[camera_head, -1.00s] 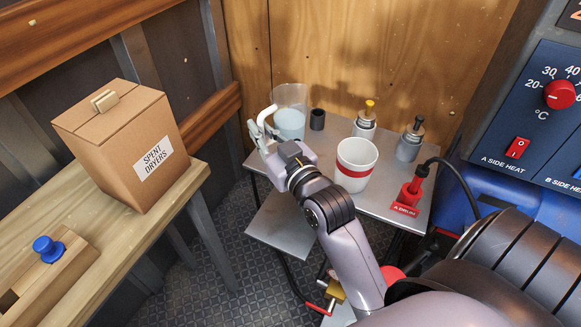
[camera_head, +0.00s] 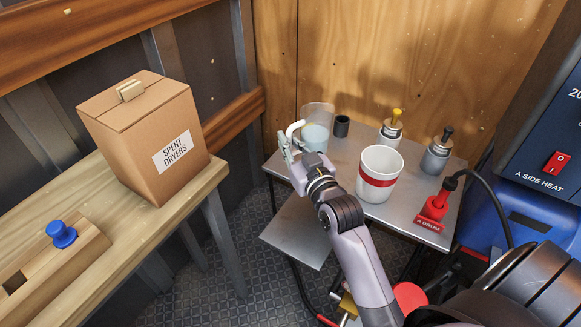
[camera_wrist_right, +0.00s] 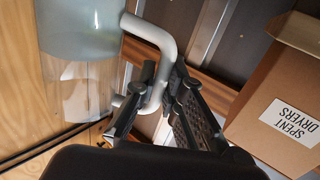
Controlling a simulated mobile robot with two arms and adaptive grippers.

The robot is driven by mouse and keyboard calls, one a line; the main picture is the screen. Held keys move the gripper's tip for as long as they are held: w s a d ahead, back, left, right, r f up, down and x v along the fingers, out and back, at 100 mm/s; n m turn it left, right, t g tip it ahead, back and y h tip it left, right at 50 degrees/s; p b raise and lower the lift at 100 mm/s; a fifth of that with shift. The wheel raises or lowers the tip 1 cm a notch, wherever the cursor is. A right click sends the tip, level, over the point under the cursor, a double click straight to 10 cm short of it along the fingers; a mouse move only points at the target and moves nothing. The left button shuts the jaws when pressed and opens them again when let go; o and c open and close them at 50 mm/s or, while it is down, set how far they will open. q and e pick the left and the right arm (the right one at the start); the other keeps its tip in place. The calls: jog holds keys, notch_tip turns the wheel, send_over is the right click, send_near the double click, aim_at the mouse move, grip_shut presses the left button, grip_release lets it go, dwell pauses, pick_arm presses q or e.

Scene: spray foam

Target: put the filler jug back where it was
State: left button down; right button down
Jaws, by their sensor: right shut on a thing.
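The filler jug (camera_head: 316,136) is a clear container with pale blue liquid and a white handle, at the back left of the small metal table (camera_head: 415,216). My right gripper (camera_head: 289,148) is at its left side, shut on the handle. In the right wrist view, the jug (camera_wrist_right: 80,45) fills the upper left and the right gripper's fingers (camera_wrist_right: 164,82) close around the handle. The jug looks upright in the head view; I cannot tell whether its base touches the table. My left gripper is not in view.
A black cup (camera_head: 342,127) stands just right of the jug. A white bucket with a red band (camera_head: 379,174) is close to my right arm. Two capped bottles (camera_head: 391,131) (camera_head: 437,154) and a red A DRUM fitting (camera_head: 434,207) stand farther right. A cardboard box (camera_head: 150,140) sits on the left bench.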

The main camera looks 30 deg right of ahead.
notch_tip(320, 180, down, 7)
jog(key=shift+b, duration=0.35)
jog(key=shift+f, duration=0.1)
jog(key=c, duration=2.1)
grip_release()
jog(key=shift+f, duration=0.2)
jog(key=shift+c, duration=0.2)
jog(key=o, duration=0.5)
jog(key=shift+c, duration=0.2)
jog(key=shift+s+r, duration=0.1)
jog(key=shift+r, duration=0.1)
jog(key=s, duration=1.2)
jog(key=shift+a+b, duration=0.3)
jog(key=shift+b, duration=0.1)
